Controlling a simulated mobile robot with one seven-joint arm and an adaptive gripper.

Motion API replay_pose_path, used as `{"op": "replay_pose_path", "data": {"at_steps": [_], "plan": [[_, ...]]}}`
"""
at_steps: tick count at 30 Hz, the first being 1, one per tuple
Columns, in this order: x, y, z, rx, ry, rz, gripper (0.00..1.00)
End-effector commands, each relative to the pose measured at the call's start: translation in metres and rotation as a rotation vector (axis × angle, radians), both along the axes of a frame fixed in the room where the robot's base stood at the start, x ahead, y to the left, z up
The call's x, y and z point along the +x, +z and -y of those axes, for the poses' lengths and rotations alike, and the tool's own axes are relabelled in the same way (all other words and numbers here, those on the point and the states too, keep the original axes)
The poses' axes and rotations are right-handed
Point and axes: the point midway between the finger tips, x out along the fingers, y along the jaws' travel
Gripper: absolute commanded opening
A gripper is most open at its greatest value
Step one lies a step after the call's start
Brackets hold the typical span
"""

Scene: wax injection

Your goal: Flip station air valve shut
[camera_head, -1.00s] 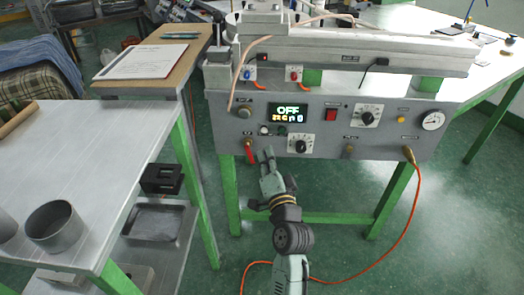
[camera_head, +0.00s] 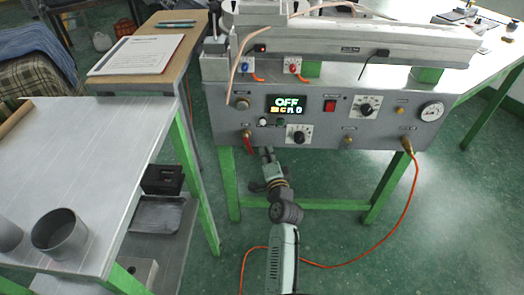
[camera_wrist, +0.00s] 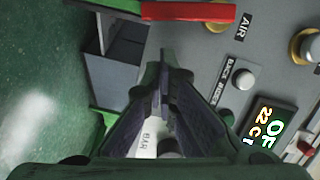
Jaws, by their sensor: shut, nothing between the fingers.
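The air valve has a red lever (camera_head: 250,143) at the left end of the grey control panel (camera_head: 330,138). The lever points downward from its fitting. In the wrist view the red lever (camera_wrist: 190,12) lies across the top, beside the AIR label (camera_wrist: 241,27). My gripper (camera_head: 266,151) is just right of the lever and slightly below it, in front of the panel's lower edge. In the wrist view my gripper (camera_wrist: 166,72) is shut and empty, its fingers converging, with a visible gap to the lever.
The panel carries a lit display reading OFF (camera_head: 288,103), a dial (camera_head: 298,134), a red switch (camera_head: 330,106) and a gauge (camera_head: 431,112). An orange hose (camera_head: 414,205) hangs at the right. A grey table (camera_head: 95,150) stands at the left.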

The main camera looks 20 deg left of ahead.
Motion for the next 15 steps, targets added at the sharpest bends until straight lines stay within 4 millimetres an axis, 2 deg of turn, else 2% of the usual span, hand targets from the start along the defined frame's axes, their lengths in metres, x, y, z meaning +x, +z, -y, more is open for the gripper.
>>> {"op": "replay_pose_path", "data": {"at_steps": [6,15], "plan": [[-0.005,-0.003,-0.015,0.001,-0.002,0.001,0.00],[-0.005,-0.004,-0.016,0.001,-0.003,0.002,0.00]]}}
